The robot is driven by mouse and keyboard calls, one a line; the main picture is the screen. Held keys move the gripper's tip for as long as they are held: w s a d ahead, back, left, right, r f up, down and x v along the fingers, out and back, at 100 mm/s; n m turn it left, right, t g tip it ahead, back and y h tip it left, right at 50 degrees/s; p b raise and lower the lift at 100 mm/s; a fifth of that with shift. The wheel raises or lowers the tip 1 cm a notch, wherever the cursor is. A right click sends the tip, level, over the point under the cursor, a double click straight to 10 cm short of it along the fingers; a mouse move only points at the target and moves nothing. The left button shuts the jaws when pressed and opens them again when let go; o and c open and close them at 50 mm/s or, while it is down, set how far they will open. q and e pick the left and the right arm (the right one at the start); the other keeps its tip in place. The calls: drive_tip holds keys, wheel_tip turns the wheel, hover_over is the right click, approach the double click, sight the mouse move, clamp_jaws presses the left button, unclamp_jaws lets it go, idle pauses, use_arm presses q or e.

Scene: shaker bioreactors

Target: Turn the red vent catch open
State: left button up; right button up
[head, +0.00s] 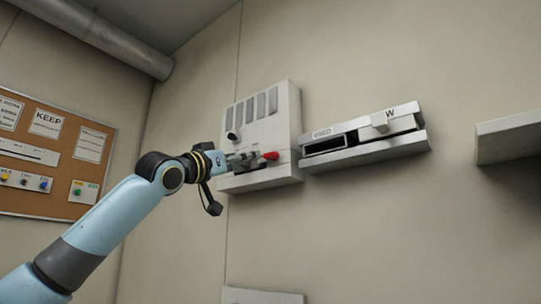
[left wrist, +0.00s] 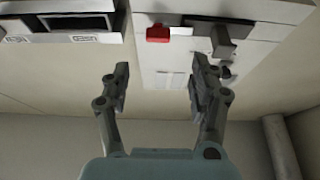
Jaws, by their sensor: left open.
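The red vent catch (head: 270,156) sits at the lower front of a white wall unit (head: 287,112) with dark slots. My left gripper (head: 246,160) is in front of that unit, with its fingertips close to the catch at its left. In the left wrist view, my left gripper (left wrist: 160,72) is open and empty, with its fingers spread apart. The red catch (left wrist: 158,33) shows beyond the fingertips, roughly in line with the gap between them. I see no contact with it. My right gripper is in neither view.
A grey-white wall holder (head: 365,150) with a slot labelled "USED" and a block near "W" is right of the unit. A dark knob (left wrist: 223,40) stands beside the catch. A shelf (head: 510,138) is at far right, a cork board (head: 55,152) at left.

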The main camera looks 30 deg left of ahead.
sight(268, 156)
use_arm(q)
drive_tip(key=p+x, duration=0.4)
drive_tip(key=x, duration=0.5)
drive_tip(key=shift+w+d+f, duration=0.1)
drive_tip(key=shift+w+d, duration=0.05)
drive_tip(key=shift+w, duration=0.05)
drive_tip(key=shift+w+d, duration=0.1)
drive_tip(key=shift+w, duration=0.35)
drive_tip(key=shift+c, duration=0.2)
drive_tip(key=c, duration=1.1)
